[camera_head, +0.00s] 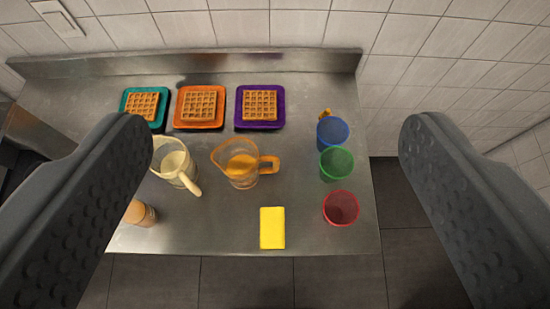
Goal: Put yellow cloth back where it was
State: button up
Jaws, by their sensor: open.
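The yellow cloth (272,228) is a small flat rectangle. It lies near the front edge of the steel table (225,225), right of the middle. My gripper (270,150) is open and empty, with its two dark fingers spread wide at the left and right of the picture. The fingers are between the camera and the scene, and the cloth shows in the gap between them. The left finger hides part of the table's left side.
Waffles on teal (127,97), orange (180,120) and purple (260,123) plates stand at the back. A pale jug (172,160), an orange jug (240,165) and a brown-topped bottle (140,213) stand in front. Blue (332,133), green (336,164) and red (341,208) cups line the right edge.

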jog(key=s+r+t, duration=0.3)
jog(key=s+r, duration=0.4)
jog(key=r, duration=0.3)
jog(key=shift+s+r, duration=0.4)
jog(key=shift+f, duration=0.1)
notch_tip(320, 180, down, 8)
jog(key=b, duration=0.7)
jog(key=shift+r+b, duration=0.25)
jog(key=shift+b, duration=0.1)
